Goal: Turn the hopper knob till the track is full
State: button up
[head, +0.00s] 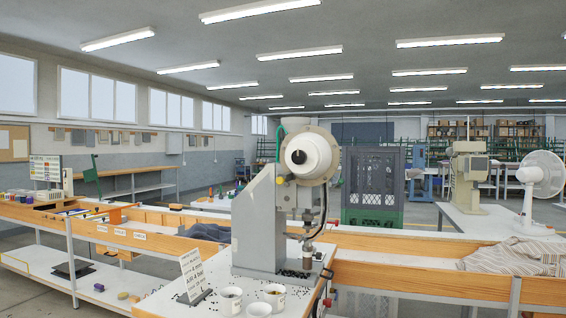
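The eyelet press (255,225) stands on a bench near the middle of the head view, with a grey upright body. A white, round hopper drum (318,152) sits at its top, facing me. A small dark knob (299,157) shows at the centre of the drum's face. A thin dark curved strip, which looks like the track (323,215), runs down from the drum's right side towards the press head (308,250). How full the track is, I cannot tell at this size. My gripper is not in view.
Several white cups (275,297) with dark contents stand at the bench's front edge, beside a small sign (193,275). Small dark bits lie scattered on the bench top (215,268). A long wooden-sided bench (415,278) runs behind, with a striped cloth (515,257) at right.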

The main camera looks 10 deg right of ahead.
aim_at(298, 157)
jog(key=u, duration=1.1)
jog(key=i, duration=0.5)
